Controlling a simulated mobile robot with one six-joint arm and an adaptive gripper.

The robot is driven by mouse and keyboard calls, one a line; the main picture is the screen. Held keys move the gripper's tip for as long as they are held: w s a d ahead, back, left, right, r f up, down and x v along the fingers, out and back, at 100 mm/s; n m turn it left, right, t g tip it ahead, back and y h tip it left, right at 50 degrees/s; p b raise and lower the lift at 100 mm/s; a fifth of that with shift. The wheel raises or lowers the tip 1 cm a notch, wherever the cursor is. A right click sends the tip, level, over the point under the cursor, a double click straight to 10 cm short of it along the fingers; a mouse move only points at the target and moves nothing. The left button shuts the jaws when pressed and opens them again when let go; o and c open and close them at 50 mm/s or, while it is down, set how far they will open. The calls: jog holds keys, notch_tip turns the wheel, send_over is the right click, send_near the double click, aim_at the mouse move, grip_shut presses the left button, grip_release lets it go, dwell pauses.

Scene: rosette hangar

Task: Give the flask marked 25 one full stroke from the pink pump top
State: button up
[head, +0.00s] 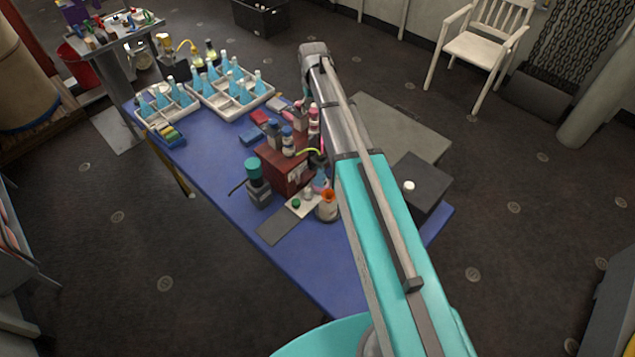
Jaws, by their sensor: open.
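A red-brown box (283,172) stands on the blue table. Several bottles stand on or just behind it, including one with a blue top (287,140) and one with a pink top (313,127) close to my arm. A light-blue flask (321,180) shows only in part beside the box, next to my arm. Several conical flasks with light-blue contents (245,93) stand in white divided trays (215,104). No number 25 is readable on any flask. My arm crosses the view in front of the table's right part. My gripper is hidden behind it.
The blue table (335,270) has free room at its near end. A dark bottle with a teal cap (258,185), an orange-rimmed jar (327,208) and a grey mat (285,222) are near the box. A dark block (425,183) lies right. A white chair (480,45) stands behind.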

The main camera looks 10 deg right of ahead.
dwell(0.3)
jog(key=shift+r+p, duration=3.5)
jog(key=shift+p, duration=0.05)
jog(key=shift+w, duration=0.1)
dwell(0.3)
